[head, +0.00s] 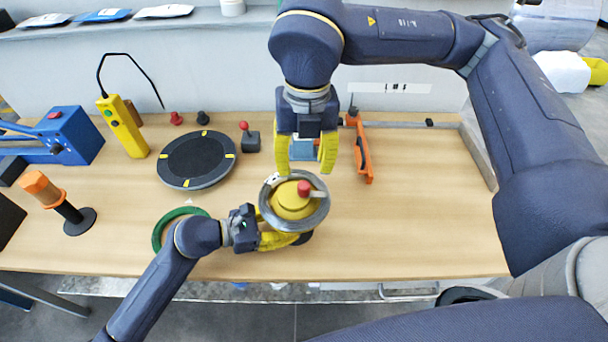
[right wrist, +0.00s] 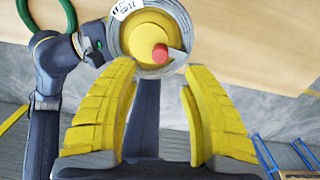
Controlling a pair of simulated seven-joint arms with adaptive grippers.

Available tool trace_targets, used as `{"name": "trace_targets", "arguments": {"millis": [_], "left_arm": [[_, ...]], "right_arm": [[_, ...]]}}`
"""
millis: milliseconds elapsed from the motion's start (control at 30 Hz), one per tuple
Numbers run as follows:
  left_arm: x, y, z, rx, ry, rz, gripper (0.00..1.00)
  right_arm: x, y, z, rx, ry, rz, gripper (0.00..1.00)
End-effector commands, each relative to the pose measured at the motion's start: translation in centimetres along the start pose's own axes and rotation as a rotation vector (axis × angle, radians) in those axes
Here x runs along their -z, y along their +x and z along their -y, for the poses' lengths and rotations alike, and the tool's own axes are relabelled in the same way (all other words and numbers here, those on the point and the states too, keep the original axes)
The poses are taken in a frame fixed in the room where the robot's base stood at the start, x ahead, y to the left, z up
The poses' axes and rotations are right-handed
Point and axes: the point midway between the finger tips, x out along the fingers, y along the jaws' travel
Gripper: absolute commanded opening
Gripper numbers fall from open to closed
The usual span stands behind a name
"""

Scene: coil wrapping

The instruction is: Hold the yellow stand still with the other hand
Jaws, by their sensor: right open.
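The yellow stand (head: 290,203) is near the front middle of the table, with a grey wire coil (head: 268,215) around it and a red knob (head: 304,188) on top. My left gripper (head: 275,240) is at its front-left side, low by the coil. Its fingers are partly hidden under the coil, so its grip is unclear. My right gripper (head: 305,170) is open and empty, just behind the stand in the head view. In the right wrist view the stand (right wrist: 147,35) and coil (right wrist: 118,42) lie beyond the open fingers (right wrist: 157,82).
A green ring (head: 160,232) lies left of the left gripper. A black round plate (head: 197,158) sits behind it, beside a red-knobbed block (head: 251,139). An orange clamp (head: 362,150) lies right of the right gripper. The table's right side (head: 420,220) is clear.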

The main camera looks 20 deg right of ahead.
Motion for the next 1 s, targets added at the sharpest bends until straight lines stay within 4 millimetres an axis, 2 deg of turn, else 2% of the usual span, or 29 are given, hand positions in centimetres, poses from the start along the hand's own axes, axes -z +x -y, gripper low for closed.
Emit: {"name": "trace_targets", "arguments": {"millis": [100,333,867,900,1000], "left_arm": [[0.1,-0.1,-0.1,-0.003,0.0,-0.003,0.14],[0.1,-0.1,-0.1,-0.003,0.0,-0.003,0.14],[0.1,-0.1,-0.1,-0.003,0.0,-0.002,0.14],[0.1,-0.1,-0.1,-0.003,0.0,-0.002,0.33],[0.1,0.0,-0.1,-0.002,0.0,-0.002,0.45]], "right_arm": [[0.0,-1.8,0.0,0.0,0.0,0.002,0.46],[0.0,-4.0,0.0,0.0,0.001,0.001,0.46],[0.0,-4.5,0.0,0.001,-0.001,-0.001,0.46],[0.0,-4.5,0.0,0.001,-0.001,-0.001,0.46],[0.0,-4.5,0.0,0.001,-0.001,-0.001,0.46]]}}
